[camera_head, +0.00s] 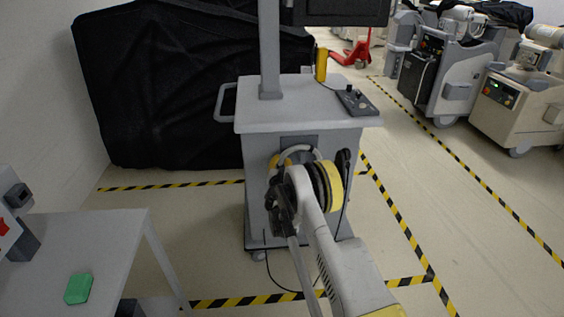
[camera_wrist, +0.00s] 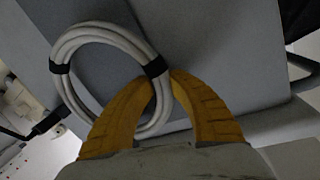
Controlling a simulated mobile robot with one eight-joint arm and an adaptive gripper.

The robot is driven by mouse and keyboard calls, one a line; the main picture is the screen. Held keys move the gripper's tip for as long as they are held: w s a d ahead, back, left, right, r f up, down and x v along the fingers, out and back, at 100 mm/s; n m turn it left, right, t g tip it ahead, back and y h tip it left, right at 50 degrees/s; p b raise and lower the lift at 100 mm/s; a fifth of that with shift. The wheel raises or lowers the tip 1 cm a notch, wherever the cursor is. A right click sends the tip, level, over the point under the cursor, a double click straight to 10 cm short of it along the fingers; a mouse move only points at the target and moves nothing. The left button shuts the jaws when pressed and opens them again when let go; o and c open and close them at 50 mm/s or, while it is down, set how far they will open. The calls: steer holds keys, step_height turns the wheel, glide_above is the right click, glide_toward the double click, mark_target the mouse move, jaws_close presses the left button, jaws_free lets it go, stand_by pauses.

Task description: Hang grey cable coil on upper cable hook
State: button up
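The grey cable coil (camera_wrist: 95,38) is a pale ring of several turns with black straps. In the wrist view it lies in front of the grey cart face. My gripper (camera_wrist: 160,76) has its yellow fingers closed together at the coil's right side, by a strap, and appears to pinch it. In the head view a pale arc of the coil (camera_head: 318,153) shows at the cart's front, beyond my wrist. A yellow finger of my gripper (camera_head: 282,161) shows there too. A dark plate (camera_head: 299,141) sits on the cart face above the coil. The upper hook itself cannot be made out.
The grey cart (camera_head: 255,125) carries a post, a screen and a small control box (camera_head: 356,101). A black handset (camera_head: 343,160) with a cable hangs on its front right. A table (camera_head: 125,232) with a green block (camera_head: 78,288) stands at left. Floor between them is clear.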

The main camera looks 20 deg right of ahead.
steer(key=o, duration=0.5)
steer(key=shift+s, duration=0.1)
steer(key=f+v, duration=0.1)
steer(key=v, duration=1.1)
step_height(320, 180, up, 14)
steer(key=s+g, duration=0.2)
steer(key=s+a+r+n+g+y, duration=0.1)
steer(key=s+r+n+g+y, duration=0.15)
steer(key=s+r, duration=0.75)
steer(key=s+a+n+g+y, duration=0.1)
steer(key=s+a, duration=0.3)
steer(key=s, duration=0.6)
steer(key=s+a+f+n+g+y, duration=0.1)
steer(key=s+a+n+y, duration=0.1)
steer(key=s, duration=0.8)
steer(key=s+a+f+n+g+y, duration=0.1)
steer(key=s+a+n+g+y, duration=0.1)
steer(key=s+a, duration=0.4)
steer(key=s+n, duration=0.1)
steer(key=s, duration=0.4)
steer(key=shift+n, duration=0.35)
